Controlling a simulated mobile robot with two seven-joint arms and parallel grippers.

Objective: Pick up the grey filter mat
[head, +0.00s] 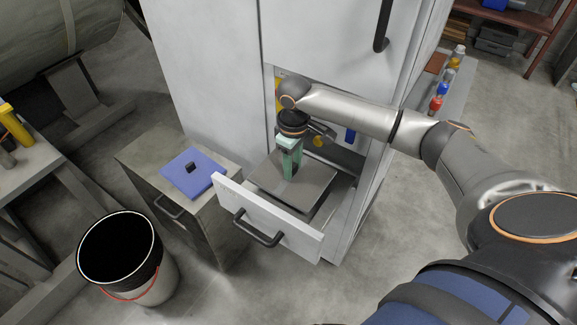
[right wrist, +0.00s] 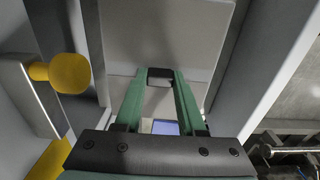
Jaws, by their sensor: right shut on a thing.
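The grey filter mat (head: 316,184) is a flat dark-grey square at the open drawer of the white cabinet. My right gripper (head: 291,174) comes down on it from above with green fingers. In the right wrist view the fingertips (right wrist: 160,78) are shut on a small black block, which looks like the mat's grip. The mat looks level, with its front edge close behind the drawer front (head: 265,224). I cannot tell whether it rests in the drawer or hangs just above it. My left gripper is not in view.
A blue mat (head: 185,180) with a black knob lies on a low grey cabinet (head: 150,158) to the left. A black-lined bucket (head: 150,285) stands on the floor in front. The white cabinet's walls stand close around my right gripper. A yellow knob (right wrist: 70,73) is near in the wrist view.

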